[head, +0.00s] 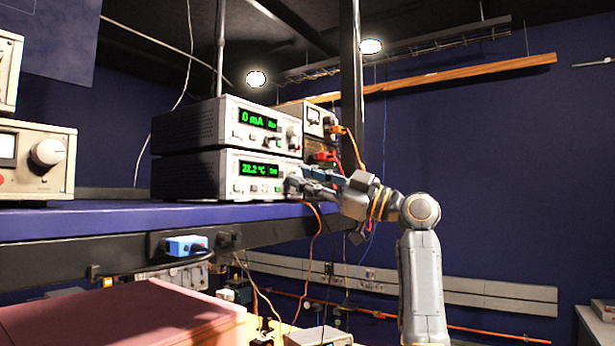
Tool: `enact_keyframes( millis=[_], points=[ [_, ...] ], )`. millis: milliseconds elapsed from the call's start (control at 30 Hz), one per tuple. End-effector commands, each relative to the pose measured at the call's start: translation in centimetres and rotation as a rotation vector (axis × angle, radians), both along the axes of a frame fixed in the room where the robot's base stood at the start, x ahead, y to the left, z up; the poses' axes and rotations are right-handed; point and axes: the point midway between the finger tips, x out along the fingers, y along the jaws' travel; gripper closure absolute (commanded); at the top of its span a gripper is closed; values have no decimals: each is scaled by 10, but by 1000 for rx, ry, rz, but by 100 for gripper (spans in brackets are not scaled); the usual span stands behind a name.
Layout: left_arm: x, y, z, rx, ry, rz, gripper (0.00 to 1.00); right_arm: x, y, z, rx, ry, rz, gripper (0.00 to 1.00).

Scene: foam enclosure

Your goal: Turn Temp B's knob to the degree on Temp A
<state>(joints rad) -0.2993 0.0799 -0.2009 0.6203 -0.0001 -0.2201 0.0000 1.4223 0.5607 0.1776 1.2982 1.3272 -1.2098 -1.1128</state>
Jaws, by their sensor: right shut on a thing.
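Two grey instruments are stacked on the blue shelf. The lower instrument (215,178) has a green display (258,169) that seems to read 22.2 °C, though the digits are blurred. The upper instrument (200,128) shows 0 mA on its display (258,119). No Temp A or Temp B label is readable. My right gripper (293,186) reaches in from the right and is shut at the right end of the lower instrument's front, where it hides what it holds, apparently a knob. My left gripper is out of view.
The blue shelf (110,218) runs below the instruments. A beige instrument with a round knob (47,153) stands at the left. A smaller meter (316,118) with orange and red cables stands behind my right gripper. A reddish box (130,318) is below.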

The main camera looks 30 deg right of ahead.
Motion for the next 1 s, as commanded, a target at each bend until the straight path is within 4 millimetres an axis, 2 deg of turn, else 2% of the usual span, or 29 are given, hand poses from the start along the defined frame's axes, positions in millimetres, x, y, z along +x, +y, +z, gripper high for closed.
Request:
enact_keyframes(
  millis=[600, 633, 700, 733, 1000],
  points=[
    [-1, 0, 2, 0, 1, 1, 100, 0, -1, 1, -37, -17, -3, 100],
    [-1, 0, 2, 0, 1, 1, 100, 0, -1, 1, -37, -17, -3, 71],
    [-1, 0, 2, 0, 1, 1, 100, 0, -1, 1, -36, -17, -2, 56],
    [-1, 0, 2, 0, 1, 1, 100, 0, -1, 1, -36, -17, -2, 54],
    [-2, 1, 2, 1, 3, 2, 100, 0, -1, 0, -37, -17, -1, 54]
  ],
)
